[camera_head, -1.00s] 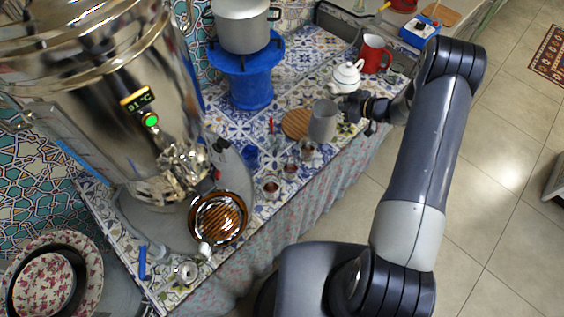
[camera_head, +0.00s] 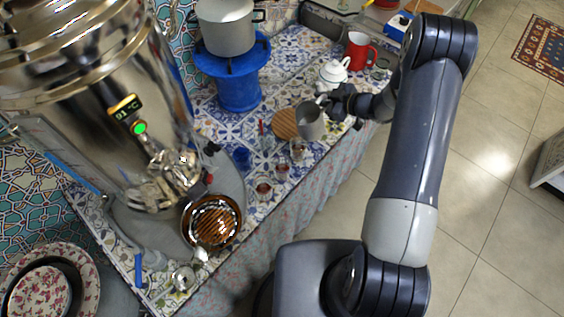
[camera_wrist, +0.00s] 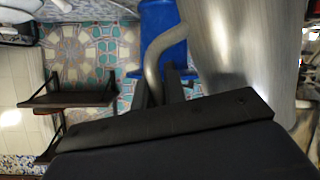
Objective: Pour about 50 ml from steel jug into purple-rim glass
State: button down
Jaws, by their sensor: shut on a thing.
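The steel jug (camera_head: 310,124) is a grey metal vessel in the head view, by the near edge of the tiled counter. My gripper (camera_head: 333,102) is at its right side, shut on its handle. In the wrist view the jug's brushed wall (camera_wrist: 235,45) fills the upper right, and the curved handle (camera_wrist: 153,58) runs down to my dark gripper (camera_wrist: 163,88). Small glasses stand left of and below the jug: one (camera_head: 298,150) nearby, another (camera_head: 281,171), and a third (camera_head: 264,190) with reddish contents. A purple rim cannot be made out. The jug's contents are not visible.
A round wooden board (camera_head: 284,123) lies beside the jug. A white teapot (camera_head: 333,73) and red mug (camera_head: 358,50) stand behind my gripper.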

aim_at(311, 103)
jog(key=shift+s+a+r+n+t+h, duration=0.4)
jog(key=shift+s+a+r+n+t, duration=0.2)
jog(key=shift+s+a+r+n, duration=0.3)
jog(key=shift+s+a+r+n+b, duration=0.15)
jog(key=shift+s+a+n+b, duration=0.25)
jog(key=shift+b, duration=0.75)
jog(key=b, duration=0.1)
jog(key=s+r+n+t+b, duration=0.1)
jog(key=shift+s+a+r+h+b, duration=0.2)
jog(key=shift+a+h+b, duration=0.1)
jog(key=shift+h+b, duration=0.1)
jog(key=shift+s+a+r+n+t+b, duration=0.2)
jog(key=shift+n+t+b, duration=0.25)
jog(key=shift+b, duration=0.55)
jog(key=shift+s+a+r+n+t+h+b, duration=0.15)
jog(key=shift+s+a+n+t+h+b, duration=0.35)
jog(key=shift+b, duration=1.4)
jog(key=shift+s+n+b, duration=0.25)
jog(key=shift+n+b, duration=0.1)
jog(key=shift+b, duration=0.3)
jog(key=shift+s+a+f+n+t+b, duration=0.5)
jog(key=shift+f+b, duration=0.15)
jog(key=shift+b, duration=1.05)
